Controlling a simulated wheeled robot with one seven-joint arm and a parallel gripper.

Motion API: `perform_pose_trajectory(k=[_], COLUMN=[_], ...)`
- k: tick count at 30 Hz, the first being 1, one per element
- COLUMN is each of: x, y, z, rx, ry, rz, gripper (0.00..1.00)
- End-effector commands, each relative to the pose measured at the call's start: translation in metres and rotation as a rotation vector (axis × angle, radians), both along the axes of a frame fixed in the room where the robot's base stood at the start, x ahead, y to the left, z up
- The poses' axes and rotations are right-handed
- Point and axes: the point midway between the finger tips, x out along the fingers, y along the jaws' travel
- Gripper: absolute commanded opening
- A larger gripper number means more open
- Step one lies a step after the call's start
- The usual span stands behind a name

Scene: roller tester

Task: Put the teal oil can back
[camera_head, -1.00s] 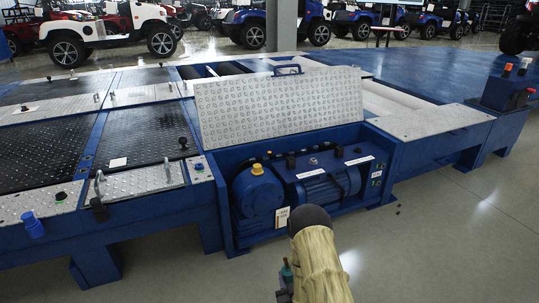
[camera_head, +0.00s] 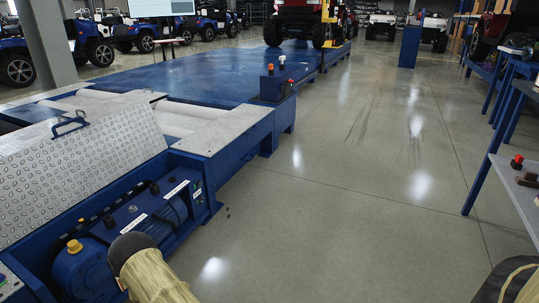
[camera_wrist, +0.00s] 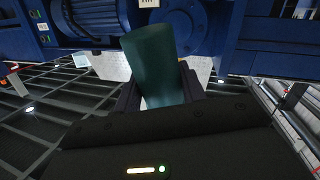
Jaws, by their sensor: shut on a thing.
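The teal oil can (camera_wrist: 152,62) shows in the wrist view as a dark teal cylinder. It stands out from between the two dark fingers of my gripper (camera_wrist: 161,90), which is shut on it. The can's far end is tilted slightly to the left in the picture, and its lower part is hidden by my gripper's body. In the head view neither the can nor the gripper's fingers show; only my tan-sleeved arm appears at the bottom, in front of the blue motor box (camera_head: 125,225).
The motor box's tread-plate lid (camera_head: 75,175) stands open. A blue roller platform (camera_head: 210,75) lies behind it. A grey-topped workbench (camera_head: 515,190) with a red-topped item (camera_head: 516,162) is at the right edge. The grey floor (camera_head: 350,190) between them is clear.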

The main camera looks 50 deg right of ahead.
Motion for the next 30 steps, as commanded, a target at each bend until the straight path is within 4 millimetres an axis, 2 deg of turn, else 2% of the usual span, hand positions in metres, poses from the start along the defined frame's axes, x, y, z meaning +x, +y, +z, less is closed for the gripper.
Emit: perform_pose_trajectory(k=[1, 30], x=[0.0, -0.001], y=[0.0, 0.0], z=[0.023, 0.229], rx=[0.0, 0.0], ry=[-0.001, -0.001], rz=[0.0, 0.0], gripper=[0.09, 0.09])
